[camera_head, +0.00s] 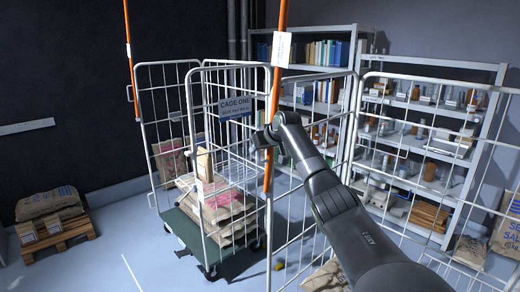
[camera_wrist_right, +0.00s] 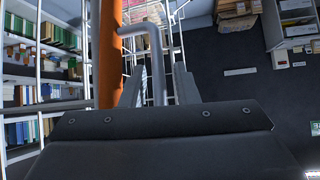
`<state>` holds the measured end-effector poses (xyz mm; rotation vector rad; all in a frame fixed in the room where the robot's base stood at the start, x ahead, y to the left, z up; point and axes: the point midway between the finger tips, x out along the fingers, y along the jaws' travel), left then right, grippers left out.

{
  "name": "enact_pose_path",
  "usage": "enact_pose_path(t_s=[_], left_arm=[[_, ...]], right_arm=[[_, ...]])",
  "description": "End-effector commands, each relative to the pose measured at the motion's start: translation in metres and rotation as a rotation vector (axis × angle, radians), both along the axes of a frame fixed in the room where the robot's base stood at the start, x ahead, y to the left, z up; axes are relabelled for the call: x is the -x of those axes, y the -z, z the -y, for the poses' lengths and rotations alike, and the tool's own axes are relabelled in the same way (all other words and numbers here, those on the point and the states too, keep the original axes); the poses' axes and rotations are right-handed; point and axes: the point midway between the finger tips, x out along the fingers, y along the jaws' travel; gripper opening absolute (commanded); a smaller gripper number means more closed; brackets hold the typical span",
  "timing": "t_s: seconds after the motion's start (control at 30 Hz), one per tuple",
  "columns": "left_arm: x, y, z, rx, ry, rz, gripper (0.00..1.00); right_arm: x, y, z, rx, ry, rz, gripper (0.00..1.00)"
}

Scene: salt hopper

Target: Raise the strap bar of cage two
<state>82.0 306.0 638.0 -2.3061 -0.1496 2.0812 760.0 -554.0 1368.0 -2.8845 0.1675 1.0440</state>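An orange bar (camera_head: 277,75) with a white tag stands nearly upright at the left front edge of the right-hand cage (camera_head: 355,110), whose own label I cannot see. The bar also shows in the right wrist view (camera_wrist_right: 108,50). A grey bent handle (camera_wrist_right: 157,60) projects beside the bar. My right gripper (camera_head: 262,140) is at the bar's lower part. In the wrist view its two fingers (camera_wrist_right: 158,88) stand on either side of the handle's straight part, apparently with gaps, so it looks open around it. My left gripper is not in view.
A cage with a "CAGE ONE" sign (camera_head: 236,107) holds sacks and boxes on a green base. A second orange bar (camera_head: 130,45) stands upright beyond it. A sack pallet (camera_head: 55,232) lies at left. Shelves (camera_head: 425,125) line the back. Floor at left front is clear.

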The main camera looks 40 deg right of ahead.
Motion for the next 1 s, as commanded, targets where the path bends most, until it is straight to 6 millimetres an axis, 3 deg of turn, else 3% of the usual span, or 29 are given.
enact_pose_path(t_s=[0.37,0.57,0.77,1.0], left_arm=[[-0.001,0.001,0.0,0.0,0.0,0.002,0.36],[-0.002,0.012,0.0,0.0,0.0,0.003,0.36],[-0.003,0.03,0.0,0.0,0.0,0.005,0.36],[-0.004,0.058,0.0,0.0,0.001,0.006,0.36]], right_arm=[[0.002,0.001,0.0,-0.001,0.001,-0.003,0.33],[0.013,-0.007,0.0,0.001,0.002,0.001,0.33],[0.036,-0.026,-0.002,0.003,0.0,0.002,0.33],[0.077,-0.059,-0.007,0.004,0.001,0.003,0.33]])
